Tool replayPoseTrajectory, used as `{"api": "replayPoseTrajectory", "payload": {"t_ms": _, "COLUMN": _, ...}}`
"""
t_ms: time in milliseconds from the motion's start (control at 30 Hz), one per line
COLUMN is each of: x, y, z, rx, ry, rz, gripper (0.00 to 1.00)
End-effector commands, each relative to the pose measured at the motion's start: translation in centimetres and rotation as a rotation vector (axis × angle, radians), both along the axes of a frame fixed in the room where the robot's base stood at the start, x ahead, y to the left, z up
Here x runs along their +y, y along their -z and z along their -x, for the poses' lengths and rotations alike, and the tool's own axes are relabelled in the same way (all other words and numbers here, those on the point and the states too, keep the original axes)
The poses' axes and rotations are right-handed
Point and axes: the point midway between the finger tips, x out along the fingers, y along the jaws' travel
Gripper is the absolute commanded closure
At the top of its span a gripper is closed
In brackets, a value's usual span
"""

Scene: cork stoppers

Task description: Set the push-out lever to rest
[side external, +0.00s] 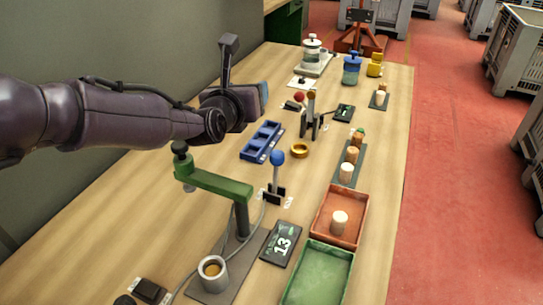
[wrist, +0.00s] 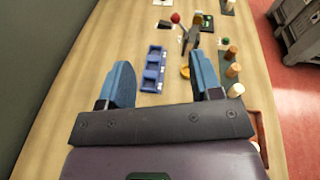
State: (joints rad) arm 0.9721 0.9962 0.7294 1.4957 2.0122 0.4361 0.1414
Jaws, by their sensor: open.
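One is the blue-knobbed lever (side external: 277,158), roughly upright, near the green arm of a stand. The other is the brown-knobbed lever (side external: 311,95), farther back, close to upright; its bracket also shows in the wrist view (wrist: 190,38). My gripper (side external: 262,92) is above the table, left of both levers and apart from them. In the wrist view my gripper (wrist: 164,82) is open, with nothing between its blue fingers.
A blue slotted block (side external: 263,140) and a brass ring (side external: 299,150) lie between the levers. A green-armed stand (side external: 215,183) with a cup (side external: 213,272) is at the front. Red (side external: 322,228) and green trays (side external: 318,275), and a strip of corks (side external: 347,172), line the right side.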

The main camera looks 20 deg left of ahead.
Motion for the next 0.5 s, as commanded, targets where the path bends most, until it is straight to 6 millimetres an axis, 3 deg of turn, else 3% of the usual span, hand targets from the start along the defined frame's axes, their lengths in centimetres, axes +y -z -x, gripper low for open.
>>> {"api": "replayPoseTrajectory", "payload": {"t_ms": 100, "x": -1.9, "y": 0.4, "z": -2.2, "rx": 0.162, "ry": 0.128, "rz": -0.018, "gripper": 0.41}}
{"api": "replayPoseTrajectory", "payload": {"t_ms": 200, "x": -3.3, "y": 1.0, "z": -2.6, "rx": 0.321, "ry": 0.221, "rz": -0.052, "gripper": 0.41}}
{"api": "replayPoseTrajectory", "payload": {"t_ms": 367, "x": -5.0, "y": 1.9, "z": -1.2, "rx": 0.591, "ry": 0.335, "rz": -0.123, "gripper": 0.41}}
{"api": "replayPoseTrajectory", "payload": {"t_ms": 500, "x": -5.8, "y": 2.5, "z": 1.2, "rx": 0.792, "ry": 0.393, "rz": -0.167, "gripper": 0.41}}
